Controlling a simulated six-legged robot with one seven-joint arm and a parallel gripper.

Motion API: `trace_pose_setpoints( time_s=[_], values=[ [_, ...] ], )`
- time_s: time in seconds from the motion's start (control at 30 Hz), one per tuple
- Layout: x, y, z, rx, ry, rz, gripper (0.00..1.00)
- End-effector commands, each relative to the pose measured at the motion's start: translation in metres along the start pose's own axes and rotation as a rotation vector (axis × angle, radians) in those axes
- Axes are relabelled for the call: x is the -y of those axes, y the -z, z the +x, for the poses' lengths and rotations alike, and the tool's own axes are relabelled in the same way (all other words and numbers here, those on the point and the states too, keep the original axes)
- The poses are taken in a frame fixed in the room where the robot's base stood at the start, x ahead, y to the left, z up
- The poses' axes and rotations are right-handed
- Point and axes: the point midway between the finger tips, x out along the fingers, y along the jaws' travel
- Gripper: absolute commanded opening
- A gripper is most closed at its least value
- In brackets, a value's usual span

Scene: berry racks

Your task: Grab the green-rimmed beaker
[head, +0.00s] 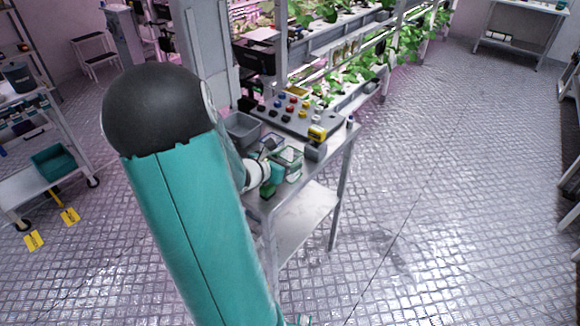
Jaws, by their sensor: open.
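A clear container with a green rim (291,155), which looks like the green-rimmed beaker, stands on the small metal cart's top, right of my gripper. It is small in the head view, and its lower part is hard to make out. My gripper (269,148) is open over the cart top, close to the container's left side. My own teal arm and black joint hide part of the cart's left side. I cannot tell whether the fingers touch the container.
A grey bin (242,127) and a panel with coloured knobs (303,118) sit behind. A yellow-topped device (317,134) is at right, a green block (267,190) at the front edge. Plant racks (345,42) stand beyond. The floor (450,200) at right is clear.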

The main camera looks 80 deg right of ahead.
Motion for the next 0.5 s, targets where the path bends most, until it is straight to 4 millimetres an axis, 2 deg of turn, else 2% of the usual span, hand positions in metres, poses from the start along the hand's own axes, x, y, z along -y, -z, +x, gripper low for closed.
trace_pose_setpoints(
  time_s=[0.03,0.17,0.43,0.5],
  values=[
    [0.001,-0.001,0.01,0.0,0.004,0.001,0.62],
    [0.001,-0.001,0.025,0.0,0.003,0.0,0.62],
    [0.0,-0.001,0.029,-0.001,-0.001,0.002,0.62],
    [0.0,-0.001,0.029,-0.001,0.0,0.002,0.5]
  ],
)
